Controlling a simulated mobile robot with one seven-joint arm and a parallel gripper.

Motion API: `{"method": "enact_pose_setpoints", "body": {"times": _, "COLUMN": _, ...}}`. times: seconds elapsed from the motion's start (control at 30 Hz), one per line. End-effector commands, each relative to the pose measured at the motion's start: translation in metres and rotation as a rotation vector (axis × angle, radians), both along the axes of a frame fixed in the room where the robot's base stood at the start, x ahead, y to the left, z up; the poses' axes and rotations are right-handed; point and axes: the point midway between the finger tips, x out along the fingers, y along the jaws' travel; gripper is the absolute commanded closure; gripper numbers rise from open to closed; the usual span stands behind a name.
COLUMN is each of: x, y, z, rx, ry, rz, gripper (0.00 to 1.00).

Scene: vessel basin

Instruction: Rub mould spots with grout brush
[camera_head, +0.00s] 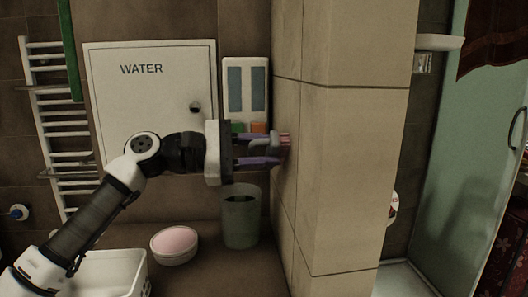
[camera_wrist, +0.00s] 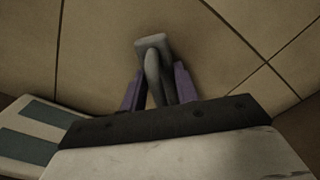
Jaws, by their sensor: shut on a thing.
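My gripper (camera_head: 262,150) is at the left face of the beige tiled wall corner (camera_head: 291,190). Its purple fingers are shut on the grout brush (camera_head: 273,143), which has a grey body and pinkish bristles turned towards the tiles. In the wrist view the brush (camera_wrist: 153,62) stands out between the fingers, its grey head in front of the tiles. The bristles look to be at or very near the wall; I cannot tell whether they touch. I cannot make out any mould spots. The brush and gripper hide part of the tile face.
A white WATER panel (camera_head: 150,100) and a white holder with blue-grey panels (camera_head: 246,88) are on the back wall. Below stand a grey-green cup (camera_head: 240,222), a bowl with pink content (camera_head: 174,244) and a white basket (camera_head: 110,272). A towel rail (camera_head: 60,130) is at left.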

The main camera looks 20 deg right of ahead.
Motion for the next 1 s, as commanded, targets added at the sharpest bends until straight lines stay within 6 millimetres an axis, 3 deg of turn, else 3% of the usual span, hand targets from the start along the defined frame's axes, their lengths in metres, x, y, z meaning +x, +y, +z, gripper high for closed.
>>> {"method": "enact_pose_setpoints", "body": {"times": 0.53, "x": 0.035, "y": -0.012, "z": 0.0, "rx": -0.001, "ry": 0.003, "rz": -0.001, "gripper": 0.88}}
{"method": "enact_pose_setpoints", "body": {"times": 1.0, "x": 0.04, "y": -0.008, "z": -0.003, "rx": -0.002, "ry": 0.005, "rz": 0.0, "gripper": 0.88}}
